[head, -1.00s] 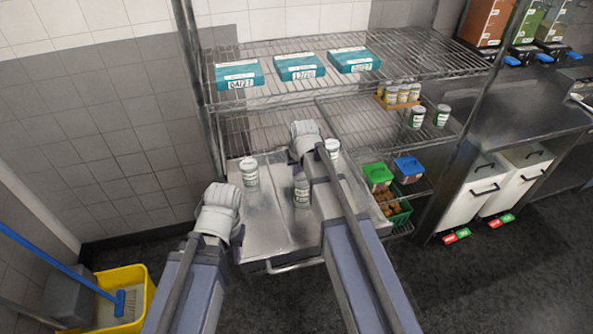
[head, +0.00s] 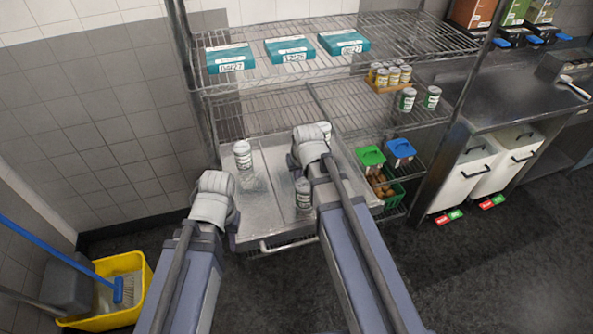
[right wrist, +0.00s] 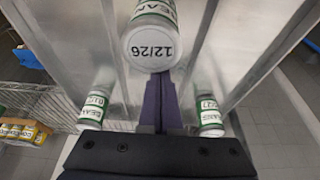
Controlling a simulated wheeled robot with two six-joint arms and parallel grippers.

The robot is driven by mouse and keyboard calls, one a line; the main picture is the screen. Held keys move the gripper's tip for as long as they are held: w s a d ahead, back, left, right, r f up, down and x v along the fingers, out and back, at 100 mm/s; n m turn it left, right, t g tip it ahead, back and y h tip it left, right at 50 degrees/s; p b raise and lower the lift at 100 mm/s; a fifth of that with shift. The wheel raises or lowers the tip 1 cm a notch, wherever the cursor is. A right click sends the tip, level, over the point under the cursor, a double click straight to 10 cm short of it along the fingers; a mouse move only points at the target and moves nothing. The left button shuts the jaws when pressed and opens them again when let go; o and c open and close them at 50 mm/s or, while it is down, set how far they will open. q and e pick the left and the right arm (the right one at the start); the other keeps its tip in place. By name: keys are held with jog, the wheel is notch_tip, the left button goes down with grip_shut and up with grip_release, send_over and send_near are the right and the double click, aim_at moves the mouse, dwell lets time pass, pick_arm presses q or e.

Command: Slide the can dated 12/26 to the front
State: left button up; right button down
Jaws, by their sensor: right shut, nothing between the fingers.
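The can dated 12/26 (right wrist: 153,42) is at the top middle of the right wrist view, its date on its pale round end. In the head view I take it to be the front can (head: 303,195) on the metal tray (head: 270,222). My right gripper (right wrist: 160,98) is shut and empty, its fingertips against or very close to the dated can, on its back side. Two other bean cans stand further back, the left one (head: 243,155) and the right one (head: 325,130), partly hidden by my arm. My left gripper (head: 213,197) is left of the tray; its fingers are hidden.
The tray's front handle (head: 285,245) faces me. Teal boxes (head: 290,50) lie on the wire shelf above. Green- and blue-lidded containers (head: 372,157) and a basket stand right of the tray. A yellow bucket (head: 115,295) is at lower left. Bare tray lies ahead of the front can.

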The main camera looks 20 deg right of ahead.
jog(key=w, duration=0.5)
jog(key=s+p+v, duration=0.1)
jog(key=p+v, duration=0.8)
jog(key=v, duration=0.1)
jog(key=shift+a+f, duration=0.1)
